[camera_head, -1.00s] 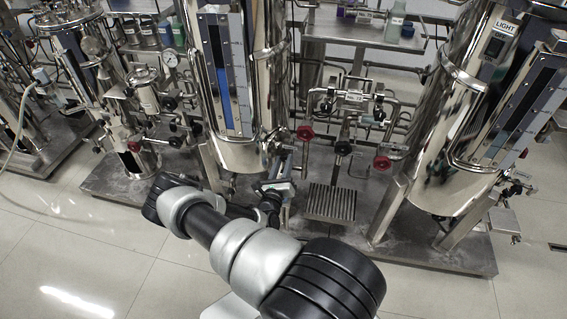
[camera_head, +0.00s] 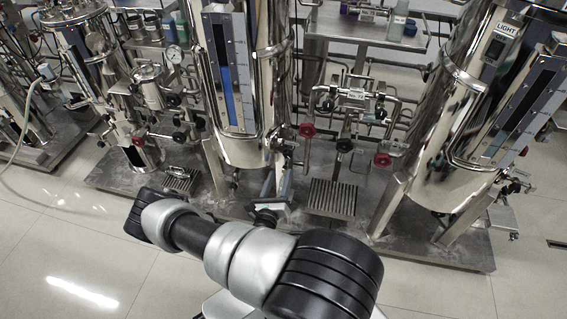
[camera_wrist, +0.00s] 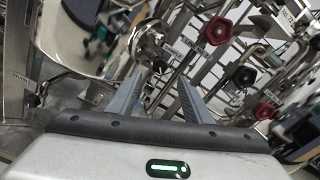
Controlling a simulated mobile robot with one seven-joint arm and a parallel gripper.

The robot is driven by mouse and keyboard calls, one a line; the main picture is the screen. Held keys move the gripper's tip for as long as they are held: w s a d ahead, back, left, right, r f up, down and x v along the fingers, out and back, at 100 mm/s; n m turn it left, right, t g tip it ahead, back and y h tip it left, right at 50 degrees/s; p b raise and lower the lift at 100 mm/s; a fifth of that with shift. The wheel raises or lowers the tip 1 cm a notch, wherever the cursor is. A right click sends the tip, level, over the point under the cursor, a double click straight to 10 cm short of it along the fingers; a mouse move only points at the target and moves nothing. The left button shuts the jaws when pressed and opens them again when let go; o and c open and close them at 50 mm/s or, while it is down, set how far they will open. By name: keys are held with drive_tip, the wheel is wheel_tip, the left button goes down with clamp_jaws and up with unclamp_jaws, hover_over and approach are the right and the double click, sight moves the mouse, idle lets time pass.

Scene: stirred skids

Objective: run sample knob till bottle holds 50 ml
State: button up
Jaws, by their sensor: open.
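A small tag that seems to read SAMPLE (camera_wrist: 174,50) is on the pipework just beyond the fingertips. The tank's level gauge (camera_head: 229,90) shows blue liquid. I cannot pick out the sample bottle in either current view.
A red knob (camera_head: 306,130), a black knob (camera_head: 344,145) and another red knob (camera_head: 382,159) sit on piping right of the tank. A slotted grate (camera_head: 332,198) lies below. A second tank (camera_head: 450,140) stands right. The floor (camera_head: 85,255) at left is clear.

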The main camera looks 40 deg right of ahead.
drive_tip(key=p+v, duration=0.1)
drive_tip(key=v, duration=0.7)
drive_tip(key=shift+a, duration=0.1)
idle(3.1)
